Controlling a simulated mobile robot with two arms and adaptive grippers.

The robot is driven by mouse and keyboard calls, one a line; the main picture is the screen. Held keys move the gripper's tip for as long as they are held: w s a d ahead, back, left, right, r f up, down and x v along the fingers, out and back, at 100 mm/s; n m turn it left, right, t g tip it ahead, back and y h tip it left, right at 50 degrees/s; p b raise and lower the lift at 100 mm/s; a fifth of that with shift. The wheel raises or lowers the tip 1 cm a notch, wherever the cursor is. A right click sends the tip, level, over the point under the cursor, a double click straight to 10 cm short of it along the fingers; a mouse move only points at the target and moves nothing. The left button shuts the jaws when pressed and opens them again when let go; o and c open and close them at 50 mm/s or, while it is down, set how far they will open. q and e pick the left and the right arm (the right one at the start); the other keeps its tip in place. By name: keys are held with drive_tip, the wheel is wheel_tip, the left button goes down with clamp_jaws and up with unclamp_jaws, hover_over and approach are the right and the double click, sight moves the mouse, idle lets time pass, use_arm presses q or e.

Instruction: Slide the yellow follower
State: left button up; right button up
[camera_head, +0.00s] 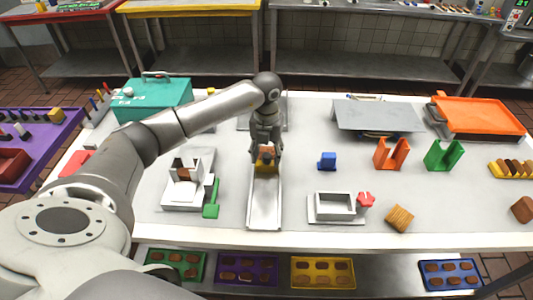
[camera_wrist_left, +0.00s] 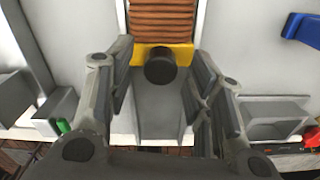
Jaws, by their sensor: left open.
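The yellow follower (camera_head: 265,164) sits in a long grey channel (camera_head: 264,205) at the middle of the table. In the left wrist view the follower (camera_wrist_left: 187,52) is a yellow block with a dark round knob (camera_wrist_left: 160,65). A stack of brown ridged slices (camera_wrist_left: 162,20) lies against its far side. My left gripper (camera_head: 265,148) is above the follower, pointing down. In the left wrist view its fingers (camera_wrist_left: 158,88) are apart on either side of the knob, with a gap visible at each side. My right gripper is not in view.
A blue block (camera_head: 327,161), orange holder (camera_head: 391,154) and green holder (camera_head: 444,155) stand to the right. A white frame (camera_head: 335,206) and a brown ridged block (camera_head: 399,218) are near the front edge.

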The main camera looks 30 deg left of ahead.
sight(266, 156)
use_arm(q)
wheel_tip(266, 156, up, 12)
idle(0.5)
drive_tip(key=shift+f, duration=0.1)
idle(0.4)
